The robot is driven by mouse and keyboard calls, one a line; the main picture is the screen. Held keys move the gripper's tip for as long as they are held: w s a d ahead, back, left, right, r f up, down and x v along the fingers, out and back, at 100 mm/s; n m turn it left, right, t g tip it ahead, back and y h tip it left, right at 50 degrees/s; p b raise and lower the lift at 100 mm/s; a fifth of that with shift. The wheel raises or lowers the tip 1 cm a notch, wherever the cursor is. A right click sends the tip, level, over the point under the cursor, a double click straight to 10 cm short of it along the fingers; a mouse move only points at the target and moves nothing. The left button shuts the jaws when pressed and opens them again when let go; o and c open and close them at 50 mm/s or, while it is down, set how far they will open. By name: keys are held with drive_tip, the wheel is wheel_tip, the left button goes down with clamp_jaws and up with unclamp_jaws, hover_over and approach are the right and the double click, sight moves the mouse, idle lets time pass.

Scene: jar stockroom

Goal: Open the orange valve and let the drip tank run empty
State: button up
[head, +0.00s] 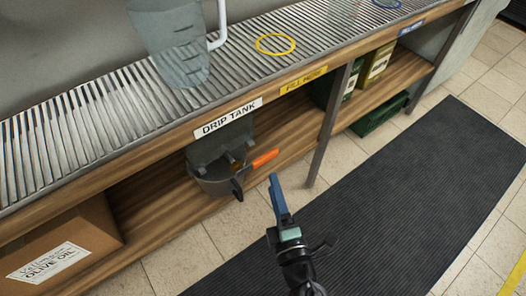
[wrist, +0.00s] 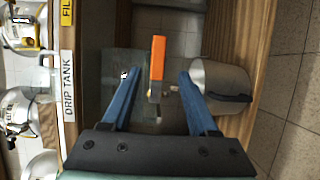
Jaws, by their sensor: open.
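The orange valve handle (head: 265,158) sticks out sideways along the shelf front from its fitting at the base of the drip tank (head: 207,148). The tank is a translucent box under the counter, behind the DRIP TANK label (head: 228,118); its liquid level cannot be told. A grey metal pot (head: 210,184) with a dark handle stands below the valve. My gripper (head: 273,178) is open and empty, just in front of the handle. In the wrist view, the orange handle (wrist: 158,57) shows between the two blue fingers (wrist: 154,75), with the pot (wrist: 222,80) to the right.
Above is a slatted counter with a clear jug (head: 175,50) and a yellow ring (head: 275,44). An olive oil box (head: 65,240) is on the lower shelf at left. A shelf post (head: 330,125) stands right of the valve. The dark floor mat (head: 420,190) is clear.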

sight(258, 163)
drive_tip(key=b+x, duration=0.3)
drive_tip(key=x, duration=0.9)
drive_tip(key=shift+d+r+b, duration=0.15)
drive_tip(key=shift+r+b, duration=0.05)
drive_tip(key=shift+b, duration=0.2)
drive_tip(key=shift+w, duration=0.1)
drive_tip(key=shift+c, duration=0.2)
clamp_jaws()
idle(0.5)
